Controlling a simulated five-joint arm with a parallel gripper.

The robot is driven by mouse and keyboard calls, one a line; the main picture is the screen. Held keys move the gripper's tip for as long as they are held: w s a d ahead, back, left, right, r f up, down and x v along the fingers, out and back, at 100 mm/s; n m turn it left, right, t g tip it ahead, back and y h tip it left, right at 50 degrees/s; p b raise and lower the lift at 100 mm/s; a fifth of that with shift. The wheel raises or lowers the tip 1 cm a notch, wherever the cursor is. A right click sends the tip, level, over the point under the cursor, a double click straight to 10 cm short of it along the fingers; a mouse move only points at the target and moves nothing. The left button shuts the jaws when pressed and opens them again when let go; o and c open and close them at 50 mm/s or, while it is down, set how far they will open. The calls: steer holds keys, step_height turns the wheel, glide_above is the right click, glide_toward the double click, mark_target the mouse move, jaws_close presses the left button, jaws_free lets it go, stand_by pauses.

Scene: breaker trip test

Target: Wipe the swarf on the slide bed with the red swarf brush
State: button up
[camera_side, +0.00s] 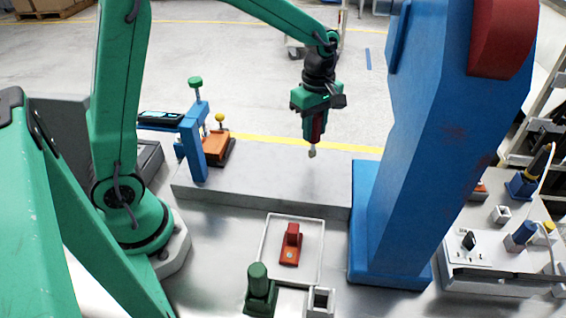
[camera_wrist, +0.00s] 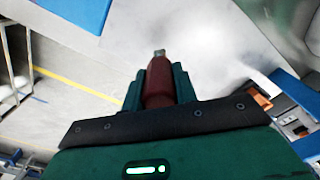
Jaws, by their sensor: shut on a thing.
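My gripper (camera_side: 316,117) hangs above the grey slide bed (camera_side: 260,195), over its right half. It is shut on a dark red tool (camera_side: 317,128) with a pale tip pointing down, which looks like the red swarf brush. In the wrist view the red handle (camera_wrist: 158,82) sits between the green fingers, its pale tip facing the blurred grey surface. The tip appears a little above the bed; I cannot tell whether it touches. I cannot make out swarf on the bed in either view.
A tall blue column (camera_side: 430,150) stands close on the bed's right. A blue clamp frame (camera_side: 193,140) and an orange block (camera_side: 216,147) stand at its left end.

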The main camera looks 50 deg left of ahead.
steer(key=shift+r, duration=2.7)
